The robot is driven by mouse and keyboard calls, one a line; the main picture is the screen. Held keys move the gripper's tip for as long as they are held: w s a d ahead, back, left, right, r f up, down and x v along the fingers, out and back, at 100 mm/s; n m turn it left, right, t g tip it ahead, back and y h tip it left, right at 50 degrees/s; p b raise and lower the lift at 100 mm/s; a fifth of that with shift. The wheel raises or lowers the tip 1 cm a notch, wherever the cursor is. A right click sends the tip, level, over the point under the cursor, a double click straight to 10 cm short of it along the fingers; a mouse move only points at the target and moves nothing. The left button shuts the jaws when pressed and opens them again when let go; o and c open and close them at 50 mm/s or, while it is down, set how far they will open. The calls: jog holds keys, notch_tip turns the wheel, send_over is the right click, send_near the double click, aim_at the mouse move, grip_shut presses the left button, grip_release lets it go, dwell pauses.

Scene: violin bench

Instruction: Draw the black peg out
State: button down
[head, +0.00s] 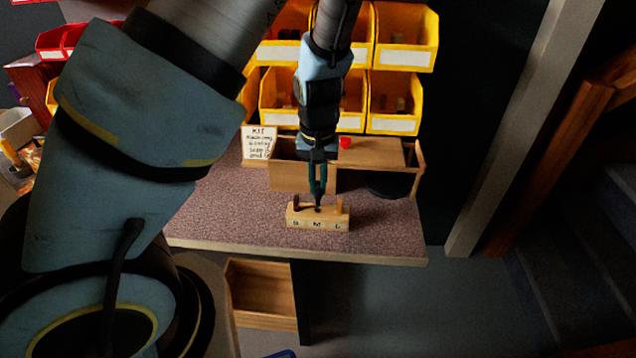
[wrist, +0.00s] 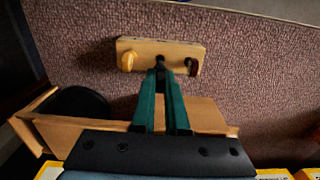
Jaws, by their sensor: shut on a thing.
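A pale wooden block (head: 318,222) marked S, M and L stands near the front edge of the bench; it also shows in the wrist view (wrist: 145,46). The black peg (wrist: 160,61) is at the block's middle position, marked M, and is mostly hidden by the fingertips. My gripper (head: 317,200), with green fingers, points down over the block and is shut on the black peg. Its fingertips (wrist: 160,74) meet at the peg. How deep the peg sits in the block cannot be told.
An amber peg (head: 339,204) and a dark brown peg (head: 296,203) stand in the block on either side, close to my fingers. A wooden bench organiser (head: 375,153) and yellow bins (head: 393,123) are behind. The bench top (head: 235,215) is clear left of the block.

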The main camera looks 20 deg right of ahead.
jog(key=shift+r+p, duration=3.2)
jog(key=shift+r, duration=0.35)
